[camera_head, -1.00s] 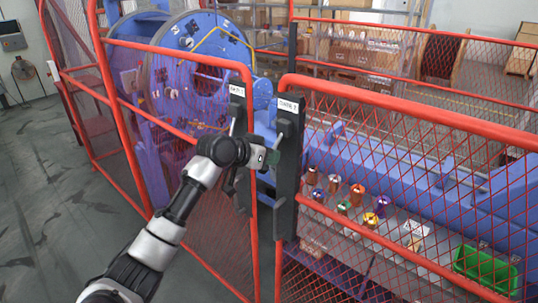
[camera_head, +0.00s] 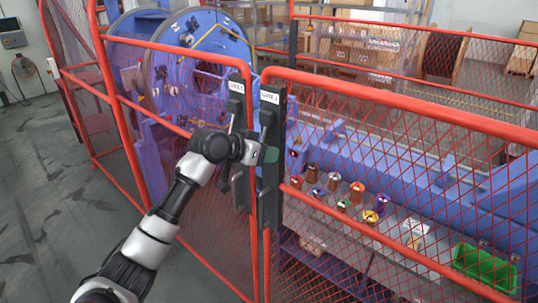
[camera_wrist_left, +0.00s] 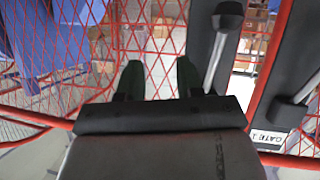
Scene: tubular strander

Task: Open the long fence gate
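The long fence gate (camera_head: 400,105) is the red-framed mesh panel on the right. Its black latch post (camera_head: 268,190) carries a white label and stands close beside the edge of the left red-framed panel (camera_head: 200,56). My left gripper (camera_head: 257,153) is at the latch post at handle height; its fingertips are hidden there. In the left wrist view my gripper (camera_wrist_left: 159,82) has two dark green fingers apart, with only mesh seen between them. A lever handle (camera_wrist_left: 222,48) is right of the fingers, outside them. I cannot tell whether they touch it. My right gripper is not in view.
A blue machine with a large wheel (camera_head: 203,70) stands behind the left panel. Several spools and a green bin (camera_head: 485,268) sit behind the gate. Bare grey floor (camera_head: 45,190) lies at the left.

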